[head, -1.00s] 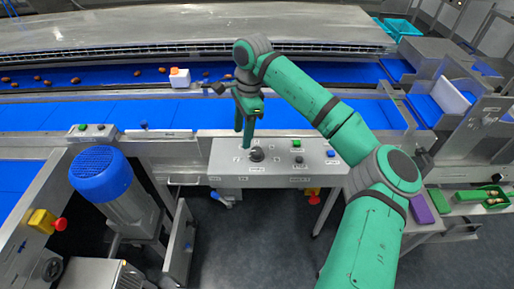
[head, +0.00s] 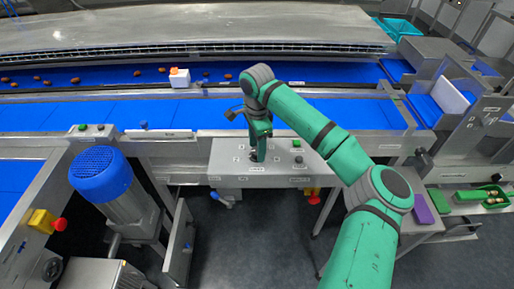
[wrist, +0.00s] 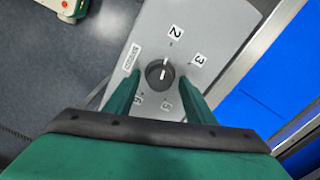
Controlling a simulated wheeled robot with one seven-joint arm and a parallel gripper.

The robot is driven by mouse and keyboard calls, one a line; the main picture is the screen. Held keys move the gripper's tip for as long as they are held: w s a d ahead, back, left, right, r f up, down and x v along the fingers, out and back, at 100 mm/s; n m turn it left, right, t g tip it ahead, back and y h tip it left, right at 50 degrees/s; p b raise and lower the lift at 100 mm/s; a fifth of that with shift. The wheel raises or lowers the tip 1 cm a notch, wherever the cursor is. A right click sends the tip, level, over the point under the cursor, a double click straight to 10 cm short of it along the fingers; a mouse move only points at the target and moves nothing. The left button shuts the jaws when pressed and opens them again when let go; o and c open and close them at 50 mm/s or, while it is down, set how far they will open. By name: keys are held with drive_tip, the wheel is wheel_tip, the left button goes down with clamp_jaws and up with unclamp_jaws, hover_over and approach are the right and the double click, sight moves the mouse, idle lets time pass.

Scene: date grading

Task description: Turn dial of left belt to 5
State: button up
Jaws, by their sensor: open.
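The black round dial (wrist: 160,73) sits on a grey control panel (wrist: 215,25) and shows in the wrist view. Its white mark points roughly toward the label 2 (wrist: 175,32). The label 3 (wrist: 199,60) is at upper right; fainter labels lie below the dial, partly shaded between the fingers. My gripper (wrist: 161,82) is open, one finger on each side of the dial, with gaps visible on both sides. In the head view my gripper (head: 257,158) points down over the panel (head: 225,165) and hides the dial.
A green button (head: 298,143) and a black knob (head: 298,159) are right of my gripper on the panel. Blue belts (head: 190,115) run behind it, with brown dates and a white box (head: 180,79) on the far one. A blue motor (head: 100,174) stands at left.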

drive_tip(key=shift+f, duration=0.35)
drive_tip(key=c, duration=1.1)
drive_tip(key=shift+o, duration=0.2)
